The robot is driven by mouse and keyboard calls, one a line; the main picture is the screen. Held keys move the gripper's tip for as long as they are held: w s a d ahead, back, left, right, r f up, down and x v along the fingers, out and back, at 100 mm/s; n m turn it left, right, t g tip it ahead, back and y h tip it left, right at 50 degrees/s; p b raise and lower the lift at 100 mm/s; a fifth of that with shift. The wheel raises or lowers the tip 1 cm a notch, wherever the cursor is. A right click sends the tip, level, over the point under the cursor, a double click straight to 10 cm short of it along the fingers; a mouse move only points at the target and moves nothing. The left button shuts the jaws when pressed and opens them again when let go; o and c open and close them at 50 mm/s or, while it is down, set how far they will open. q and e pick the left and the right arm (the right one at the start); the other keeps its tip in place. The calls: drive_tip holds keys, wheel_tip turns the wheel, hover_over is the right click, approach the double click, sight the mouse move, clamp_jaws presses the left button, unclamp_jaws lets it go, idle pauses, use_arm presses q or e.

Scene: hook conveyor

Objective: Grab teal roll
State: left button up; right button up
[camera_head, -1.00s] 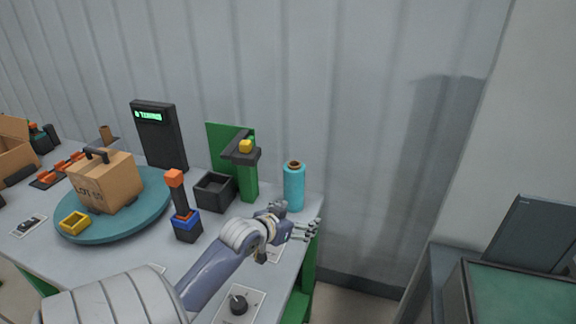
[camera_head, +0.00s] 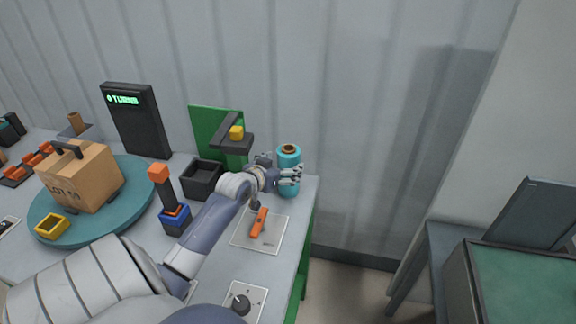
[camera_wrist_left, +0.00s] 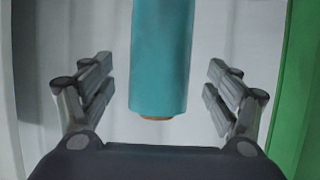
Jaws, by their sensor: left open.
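The teal roll (camera_head: 289,157) stands upright near the right end of the grey table in the head view, with a brown core at its top. My left gripper (camera_head: 279,178) is in front of the roll and hides part of its middle. In the left wrist view the teal roll (camera_wrist_left: 160,60) is between the two open fingers of my left gripper (camera_wrist_left: 160,92), with a gap on each side. The roll's brown core shows at its lower end there. My right gripper is not in view.
A green stand (camera_head: 215,125) with a dark arm and yellow piece is just left of the roll. A black open box (camera_head: 202,180), an orange-topped post (camera_head: 168,195) and an orange lever (camera_head: 259,223) are near my left arm. A turntable (camera_head: 140,205) carries a cardboard box (camera_head: 85,180).

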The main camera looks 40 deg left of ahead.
use_arm(q)
drive_tip(key=x, duration=0.3)
drive_tip(key=shift+w+r+p, duration=0.1)
drive_tip(key=shift+r+p, duration=0.05)
drive_tip(key=shift+p, duration=0.25)
drive_tip(key=shift+w+a+f, duration=0.15)
drive_tip(key=shift+w+f, duration=0.15)
drive_tip(key=shift+w, duration=0.2)
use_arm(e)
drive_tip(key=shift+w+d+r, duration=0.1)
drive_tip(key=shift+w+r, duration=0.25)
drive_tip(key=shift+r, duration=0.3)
